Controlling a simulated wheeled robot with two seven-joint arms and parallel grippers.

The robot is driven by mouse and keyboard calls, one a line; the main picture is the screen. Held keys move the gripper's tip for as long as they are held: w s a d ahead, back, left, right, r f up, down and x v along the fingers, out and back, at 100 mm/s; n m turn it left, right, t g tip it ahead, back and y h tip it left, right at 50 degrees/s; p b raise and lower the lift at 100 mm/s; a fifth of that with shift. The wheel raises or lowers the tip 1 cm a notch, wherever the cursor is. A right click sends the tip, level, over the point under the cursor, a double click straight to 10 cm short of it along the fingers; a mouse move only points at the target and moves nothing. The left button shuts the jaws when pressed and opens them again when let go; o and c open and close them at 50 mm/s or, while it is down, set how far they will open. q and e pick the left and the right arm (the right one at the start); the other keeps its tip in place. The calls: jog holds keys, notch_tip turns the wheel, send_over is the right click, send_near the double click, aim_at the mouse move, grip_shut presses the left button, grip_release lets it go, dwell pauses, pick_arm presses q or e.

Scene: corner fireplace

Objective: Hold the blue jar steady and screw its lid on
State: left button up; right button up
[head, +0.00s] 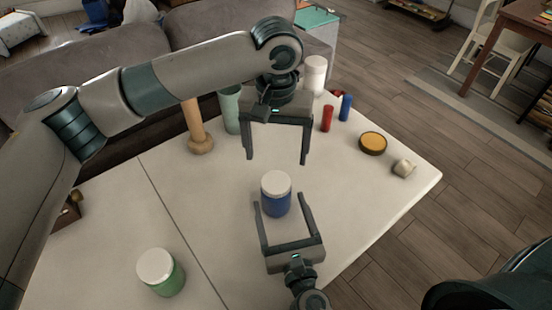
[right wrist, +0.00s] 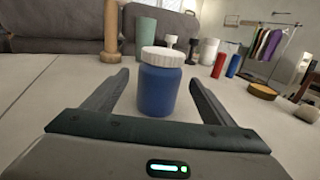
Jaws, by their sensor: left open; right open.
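The blue jar (head: 276,203) stands upright on the white table, with a white lid (head: 276,182) sitting on its top. Whether the lid is tight cannot be told. My right gripper (head: 281,202) is open, with its fingers on either side of the jar. In the right wrist view the jar (right wrist: 159,90) and its white lid (right wrist: 163,56) stand between and beyond the fingertips, with gaps on both sides. My left gripper (head: 276,160) is open and empty, pointing down above and behind the jar.
A green jar with a white lid (head: 162,272) stands at the front left of the table (head: 226,182). A wooden post (head: 198,130), a pale green cup (head: 231,108), a red cylinder (head: 327,118), a blue cylinder (head: 346,107) and a yellow-topped tin (head: 373,143) stand farther back.

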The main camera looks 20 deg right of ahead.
pick_arm(q)
notch_tip(320, 180, down, 2)
jog(key=shift+b, duration=0.75)
pick_arm(e)
jog(key=s, duration=0.5)
jog(key=shift+s+a+f, duration=0.1)
jog(key=shift+s+a, duration=0.15)
jog(key=shift+s, duration=0.15)
pick_arm(q)
jog(key=shift+f, duration=0.15)
pick_arm(e)
jog(key=shift+s, duration=0.7)
pick_arm(q)
jog(key=shift+s, duration=0.1)
